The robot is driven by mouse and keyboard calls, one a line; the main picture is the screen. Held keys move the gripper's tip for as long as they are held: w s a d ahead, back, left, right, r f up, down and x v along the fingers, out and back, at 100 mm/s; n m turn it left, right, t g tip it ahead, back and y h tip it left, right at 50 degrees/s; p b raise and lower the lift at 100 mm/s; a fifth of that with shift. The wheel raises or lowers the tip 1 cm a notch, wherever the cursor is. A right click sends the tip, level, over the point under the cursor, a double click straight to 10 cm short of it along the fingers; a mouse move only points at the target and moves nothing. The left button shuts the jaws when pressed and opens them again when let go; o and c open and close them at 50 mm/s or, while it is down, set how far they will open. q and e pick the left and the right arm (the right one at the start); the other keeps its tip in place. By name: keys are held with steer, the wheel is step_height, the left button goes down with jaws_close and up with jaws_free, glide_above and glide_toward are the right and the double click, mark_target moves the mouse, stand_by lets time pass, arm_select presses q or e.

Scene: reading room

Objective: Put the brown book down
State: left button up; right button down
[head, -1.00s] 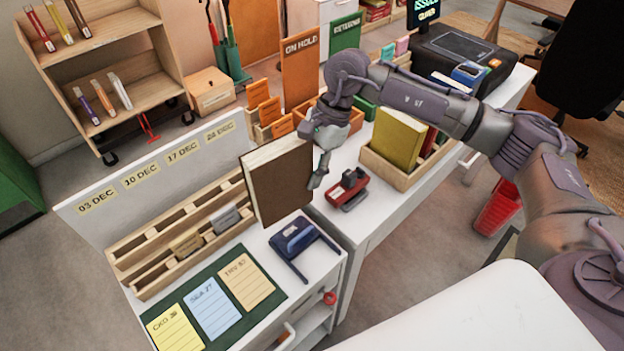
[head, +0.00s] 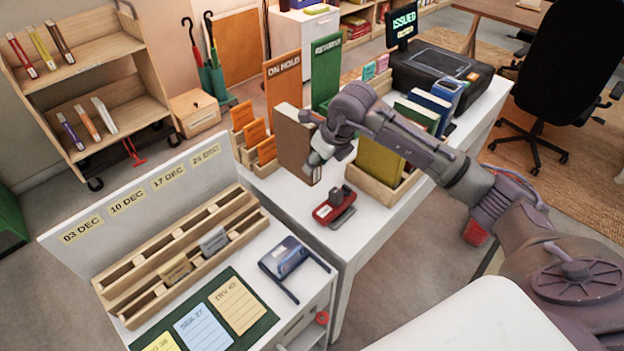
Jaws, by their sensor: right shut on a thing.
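The brown book (head: 293,140) is upright, with its brown cover and pale page edge showing. My right gripper (head: 318,160) is shut on its right edge. The book is in front of the ON HOLD panel (head: 283,85) and beside the wooden holder with orange cards (head: 266,152). Its lower edge is close to the white counter, and I cannot tell whether it touches. My left gripper is not in view.
A red stamp (head: 334,207) lies on the white counter (head: 290,208) in front of the book. A wooden box (head: 392,196) with a yellow book stands to the right. Some counter around the stamp is bare.

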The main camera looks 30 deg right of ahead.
mark_target(317, 178)
step_height(317, 178, down, 5)
steer(key=shift+f, duration=0.35)
steer(key=shift+f, duration=0.1)
steer(key=c, duration=0.7)
jaws_free()
steer(key=shift+o, duration=0.2)
steer(key=v, duration=1.2)
